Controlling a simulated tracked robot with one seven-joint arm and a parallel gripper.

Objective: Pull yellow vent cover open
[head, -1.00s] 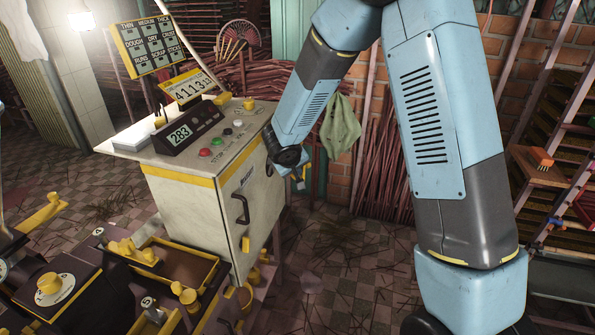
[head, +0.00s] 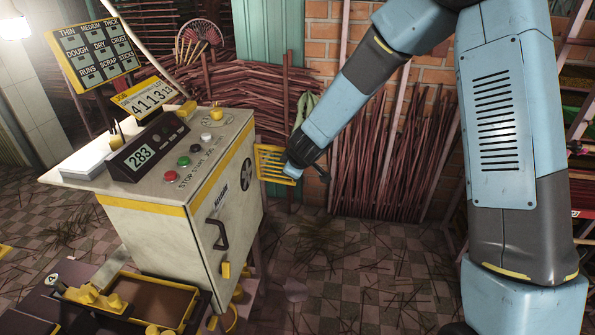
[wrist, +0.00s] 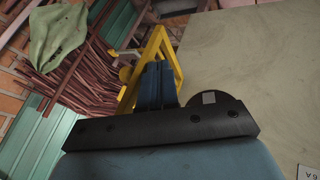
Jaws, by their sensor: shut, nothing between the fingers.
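The yellow slatted vent cover (head: 270,160) stands out from the right side of the cream cabinet (head: 150,235), swung open at an angle. A dark round fan opening (head: 246,176) shows on the cabinet side. My gripper (head: 290,170) is at the cover's outer end, partly overlapping it. In the wrist view my gripper's blue fingers (wrist: 157,72) are together, with nothing seen between them. The yellow cover (wrist: 172,52) rises around and behind the fingertips, seen nearly edge-on. I cannot tell whether the fingers touch it.
Bundles of reddish sticks (head: 390,160) lean on the brick wall behind. A green cloth (wrist: 58,38) hangs nearby. The tiled floor right of the cabinet is mostly clear.

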